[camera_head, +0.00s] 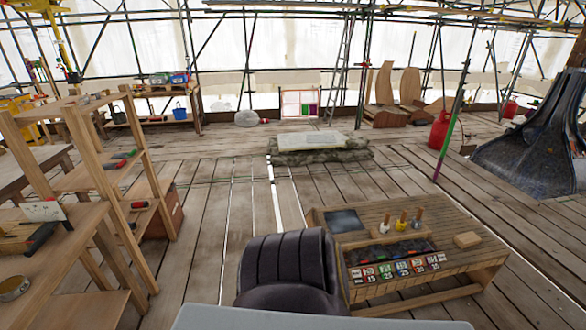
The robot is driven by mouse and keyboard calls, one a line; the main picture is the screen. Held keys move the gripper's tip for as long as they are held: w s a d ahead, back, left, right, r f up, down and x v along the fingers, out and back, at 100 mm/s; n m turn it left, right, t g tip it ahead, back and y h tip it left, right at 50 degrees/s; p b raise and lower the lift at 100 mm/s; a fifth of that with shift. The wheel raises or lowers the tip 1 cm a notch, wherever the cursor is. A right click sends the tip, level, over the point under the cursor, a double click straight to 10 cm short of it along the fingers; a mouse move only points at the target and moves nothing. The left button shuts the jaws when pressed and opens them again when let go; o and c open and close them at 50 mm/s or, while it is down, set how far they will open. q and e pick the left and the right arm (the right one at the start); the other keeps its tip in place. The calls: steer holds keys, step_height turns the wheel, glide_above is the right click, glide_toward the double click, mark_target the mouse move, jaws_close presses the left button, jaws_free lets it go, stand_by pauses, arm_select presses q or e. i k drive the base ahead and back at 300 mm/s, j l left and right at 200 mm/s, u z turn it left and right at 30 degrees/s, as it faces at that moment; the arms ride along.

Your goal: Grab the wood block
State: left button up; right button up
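A small light-brown wood block (467,240) lies on the right part of a low wooden workbench (445,275), to the right of a row of upright tools. Nothing covers the block and nothing touches it from above. Neither of my grippers shows in the head view, so their distance from the block cannot be seen.
A dark padded chair (288,264) stands left of the workbench. On the bench are handled tools (400,222), a dark panel (343,221) and coloured cards (395,268). Wooden shelves (140,200) fill the left. Plank floor (215,230) between shelves and chair is clear.

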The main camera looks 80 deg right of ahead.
mark_target(470, 239)
steer(key=z, duration=4.35)
steer(key=i+l+u, duration=0.15)
steer(key=i+l, duration=0.2)
steer(key=i, duration=0.15)
